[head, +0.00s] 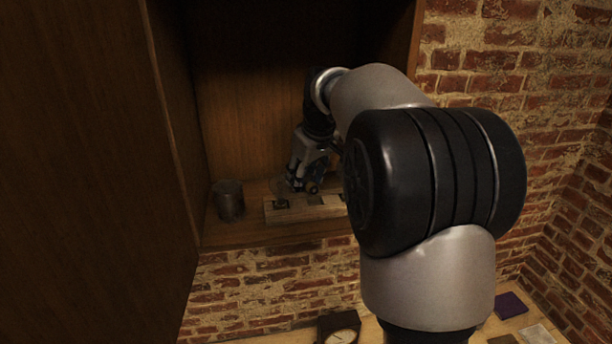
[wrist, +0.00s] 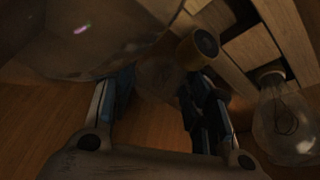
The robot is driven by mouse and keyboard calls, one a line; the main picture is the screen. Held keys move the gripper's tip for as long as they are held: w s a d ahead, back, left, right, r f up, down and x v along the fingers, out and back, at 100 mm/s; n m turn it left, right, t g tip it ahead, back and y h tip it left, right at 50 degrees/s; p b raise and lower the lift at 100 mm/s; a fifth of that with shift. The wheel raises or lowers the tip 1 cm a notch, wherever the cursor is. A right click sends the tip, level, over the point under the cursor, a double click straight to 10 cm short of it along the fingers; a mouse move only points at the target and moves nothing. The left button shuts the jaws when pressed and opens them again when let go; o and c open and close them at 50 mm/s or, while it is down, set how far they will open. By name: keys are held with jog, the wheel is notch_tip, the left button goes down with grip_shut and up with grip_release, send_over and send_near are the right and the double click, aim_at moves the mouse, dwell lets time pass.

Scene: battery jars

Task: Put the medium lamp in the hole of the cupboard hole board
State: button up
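The hole board (head: 290,211) is a pale wooden strip on the cupboard shelf, with dark holes. My gripper (head: 308,182) is low over its back edge; small details are dark there. In the wrist view my gripper (wrist: 158,92) has its fingertips on either side of a clear lamp (wrist: 158,76), which looks like the medium one. Its brass cap with a dark end points up and right, beside the board (wrist: 253,48). The glass is dim, so I cannot tell whether the fingers touch it. Another clear lamp (wrist: 285,128) has its cap at the board, at right.
A large glass bulb (wrist: 80,38) fills the upper left of the wrist view, close to the fingers. A metal can (head: 229,201) stands on the shelf left of the board. The cupboard's left side wall (head: 178,110) closes that side. A dial box (head: 340,329) is below.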

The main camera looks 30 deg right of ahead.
jog(key=o, duration=0.4)
jog(key=shift+o, duration=0.2)
jog(key=b+v, duration=0.1)
jog(key=v, duration=1.1)
jog(key=shift+s, duration=0.15)
